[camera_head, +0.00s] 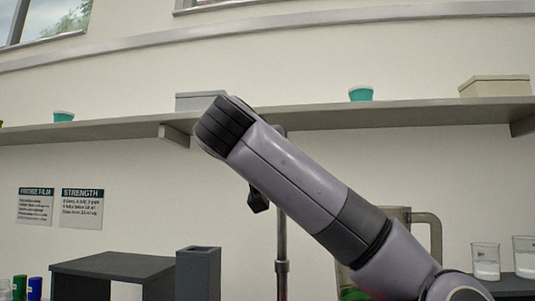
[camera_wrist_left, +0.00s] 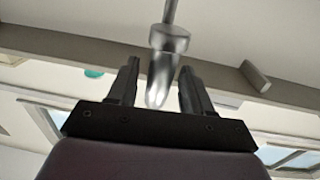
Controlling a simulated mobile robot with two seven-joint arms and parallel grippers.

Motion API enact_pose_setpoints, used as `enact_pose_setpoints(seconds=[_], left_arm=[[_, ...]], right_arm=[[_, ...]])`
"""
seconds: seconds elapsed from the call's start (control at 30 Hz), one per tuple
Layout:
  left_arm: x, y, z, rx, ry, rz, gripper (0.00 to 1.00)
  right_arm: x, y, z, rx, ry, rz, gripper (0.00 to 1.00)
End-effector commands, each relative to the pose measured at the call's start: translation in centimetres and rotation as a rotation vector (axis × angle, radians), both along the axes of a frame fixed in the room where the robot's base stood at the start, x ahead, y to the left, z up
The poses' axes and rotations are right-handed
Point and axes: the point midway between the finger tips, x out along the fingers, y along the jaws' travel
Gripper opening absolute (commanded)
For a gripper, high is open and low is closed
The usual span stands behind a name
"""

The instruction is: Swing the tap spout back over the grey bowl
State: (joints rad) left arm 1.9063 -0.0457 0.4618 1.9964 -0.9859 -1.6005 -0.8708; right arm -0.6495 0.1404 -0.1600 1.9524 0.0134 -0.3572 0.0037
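In the left wrist view my left gripper (camera_wrist_left: 159,66) is open. A shiny metal piece (camera_wrist_left: 170,38), seemingly part of the tap, has a collar and a rounded tapered end lying between the two fingers, with a gap to the left finger. Contact with the right finger cannot be told. A small black part (camera_head: 258,200) pokes out below that arm. The grey bowl is not in view. My right gripper is not in view.
A wall shelf (camera_head: 430,113) carries a grey box (camera_head: 195,101), teal tubs (camera_head: 360,93) and a beige box (camera_head: 495,86). Below stand a dark stand (camera_head: 110,266), a dark square holder (camera_head: 198,275), a handled clear jug (camera_head: 402,216) and beakers (camera_head: 485,262) at right.

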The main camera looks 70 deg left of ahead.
Motion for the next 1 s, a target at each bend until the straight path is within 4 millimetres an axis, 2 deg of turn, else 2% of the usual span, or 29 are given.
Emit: enact_pose_setpoints(seconds=[0.17, 0.5, 1.0], left_arm=[[-0.8, -1.1, -0.1, 0.002, -0.003, 0.001, 0.5], [-3.8, -5.2, -0.1, 0.001, -0.002, 0.0, 0.5], [-4.2, -5.8, 0.0, 0.0, 0.0, 0.001, 0.5]], right_arm=[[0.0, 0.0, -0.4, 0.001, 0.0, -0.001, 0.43], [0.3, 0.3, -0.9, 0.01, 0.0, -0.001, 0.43], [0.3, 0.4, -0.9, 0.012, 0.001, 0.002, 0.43]])
